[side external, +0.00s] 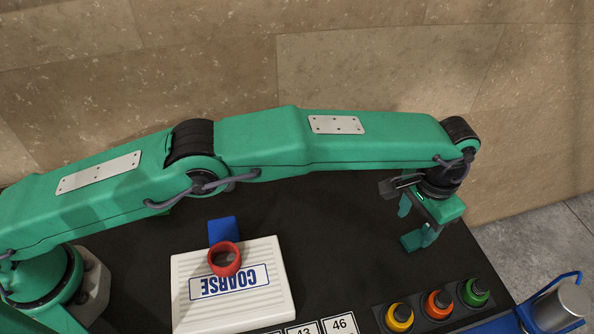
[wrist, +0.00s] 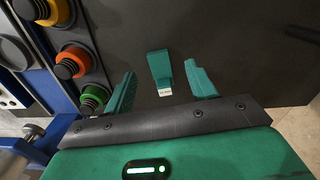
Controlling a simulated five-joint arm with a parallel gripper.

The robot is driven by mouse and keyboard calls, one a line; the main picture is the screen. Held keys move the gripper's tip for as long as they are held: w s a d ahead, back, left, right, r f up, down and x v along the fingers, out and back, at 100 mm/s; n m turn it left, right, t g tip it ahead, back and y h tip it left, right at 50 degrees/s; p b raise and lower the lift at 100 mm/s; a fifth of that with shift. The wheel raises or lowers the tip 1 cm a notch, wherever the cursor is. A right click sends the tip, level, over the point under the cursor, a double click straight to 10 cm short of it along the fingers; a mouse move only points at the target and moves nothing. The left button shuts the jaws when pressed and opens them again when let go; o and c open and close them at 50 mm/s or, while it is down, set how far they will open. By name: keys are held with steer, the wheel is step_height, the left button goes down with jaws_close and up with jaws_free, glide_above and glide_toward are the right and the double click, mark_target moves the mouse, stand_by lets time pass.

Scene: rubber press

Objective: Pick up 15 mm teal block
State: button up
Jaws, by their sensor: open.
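The teal block (wrist: 159,66) shows in the wrist view as a long teal piece with a small white label at its near end. It lies on the black table between my two fingers, closer to the right one, with gaps on both sides. My gripper (wrist: 160,70) is open, its teal fingers apart. In the side view my gripper (side external: 417,228) points down over the table's right part. There the block and the fingers are alike in colour, and I cannot clearly separate them. The wrist view does not show how far above the block the fingers are.
A panel with yellow (side external: 399,318), orange (side external: 437,305) and green (side external: 475,292) buttons stands close to my gripper. A blue frame with a metal cylinder (side external: 563,304) is beyond. A white COARSE plate (side external: 190,300), a red ring (side external: 225,273) and a blue piece (side external: 222,230) lie left.

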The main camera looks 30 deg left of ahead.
mark_target(408, 241)
steer(key=shift+f, duration=0.15)
steer(key=shift+s+d+f, duration=0.1)
steer(key=shift+f, duration=2.35)
steer(key=shift+c, duration=0.5)
steer(key=c, duration=1.1)
